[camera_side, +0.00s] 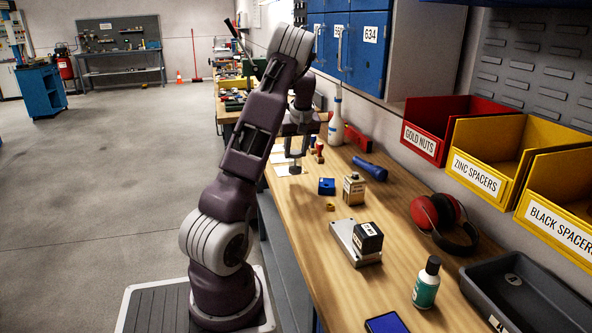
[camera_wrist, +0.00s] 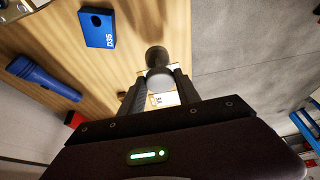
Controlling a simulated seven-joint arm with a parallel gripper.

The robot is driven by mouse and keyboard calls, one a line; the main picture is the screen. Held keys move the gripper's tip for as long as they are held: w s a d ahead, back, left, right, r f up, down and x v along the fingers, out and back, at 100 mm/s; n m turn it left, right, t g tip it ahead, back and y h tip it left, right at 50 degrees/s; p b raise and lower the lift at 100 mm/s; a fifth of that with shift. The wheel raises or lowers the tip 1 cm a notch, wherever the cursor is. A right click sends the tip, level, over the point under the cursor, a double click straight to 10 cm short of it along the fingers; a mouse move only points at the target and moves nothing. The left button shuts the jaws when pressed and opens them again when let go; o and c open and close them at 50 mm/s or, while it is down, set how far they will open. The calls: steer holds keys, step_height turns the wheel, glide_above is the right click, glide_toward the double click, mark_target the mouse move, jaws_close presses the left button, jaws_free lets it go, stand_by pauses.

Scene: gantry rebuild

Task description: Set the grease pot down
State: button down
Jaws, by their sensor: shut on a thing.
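My gripper (camera_side: 296,150) points down over the far part of the wooden bench, near its left edge. It is shut on a small grey round thing (camera_wrist: 158,78), which I take to be the grease pot. In the wrist view the pot sits between the two fingers (camera_wrist: 160,92), with a darker round part beyond it. In the side view the pot's grey lower part (camera_side: 295,169) shows below the fingers, close above or on white cards (camera_side: 280,158). I cannot tell whether it touches them. The cards also show in the wrist view (camera_wrist: 165,100).
A blue block (camera_side: 326,186) and a blue flashlight (camera_side: 369,168) lie nearby; both show in the wrist view. A tan box (camera_side: 353,190), a white bottle (camera_side: 336,122) and small red-topped pieces (camera_side: 318,152) also stand around. The bench edge is close on the left.

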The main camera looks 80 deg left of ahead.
mark_target(296, 163)
step_height(296, 163, down, 4)
steer(key=shift+f, duration=0.15)
steer(key=shift+f, duration=0.15)
steer(key=c, duration=0.9)
jaws_free()
